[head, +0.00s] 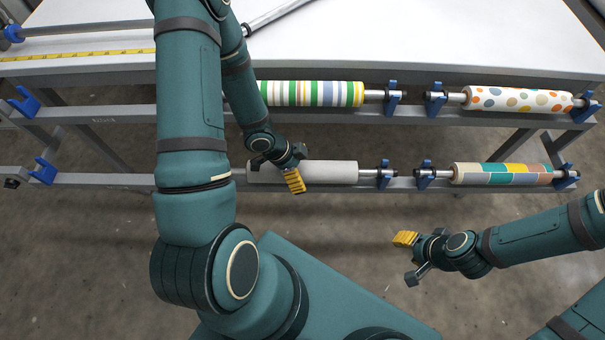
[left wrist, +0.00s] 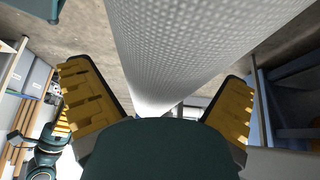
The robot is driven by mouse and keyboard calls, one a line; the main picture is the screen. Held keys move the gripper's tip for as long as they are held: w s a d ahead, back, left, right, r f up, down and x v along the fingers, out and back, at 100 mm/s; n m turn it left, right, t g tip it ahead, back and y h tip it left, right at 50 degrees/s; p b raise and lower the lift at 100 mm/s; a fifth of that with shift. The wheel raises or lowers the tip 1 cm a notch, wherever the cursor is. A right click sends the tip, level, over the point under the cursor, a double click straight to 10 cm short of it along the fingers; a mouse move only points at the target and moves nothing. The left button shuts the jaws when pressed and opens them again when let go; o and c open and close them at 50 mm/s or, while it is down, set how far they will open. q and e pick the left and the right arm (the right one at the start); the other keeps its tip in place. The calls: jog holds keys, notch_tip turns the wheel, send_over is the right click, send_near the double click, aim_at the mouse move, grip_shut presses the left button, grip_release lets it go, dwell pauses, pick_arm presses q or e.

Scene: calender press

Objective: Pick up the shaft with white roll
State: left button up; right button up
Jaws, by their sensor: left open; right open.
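The white roll (head: 335,173) lies level on its shaft in the lower row of the rack. The shaft's right end (head: 375,173) rests in a blue bracket (head: 384,174). Its left part is hidden behind my left arm. My left gripper (head: 284,172) is open at the left part of the roll. In the left wrist view the white roll (left wrist: 185,45) runs between the two spread yellow-padded fingers (left wrist: 160,105), with no clear contact. My right gripper (head: 408,260) is open and empty, in front of the rack at the lower right.
A striped roll (head: 315,94) and a dotted roll (head: 518,100) hang in the upper row. A coloured-block roll (head: 503,174) sits right of the white roll. A white table (head: 400,35) stands above, with a yellow measuring tape (head: 80,54).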

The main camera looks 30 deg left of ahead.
pick_arm(q)
jog(key=shift+d+f, duration=0.1)
jog(key=shift+f, duration=0.15)
jog(key=c, duration=1.4)
jog(key=shift+r, duration=0.1)
jog(key=shift+w+r, duration=0.1)
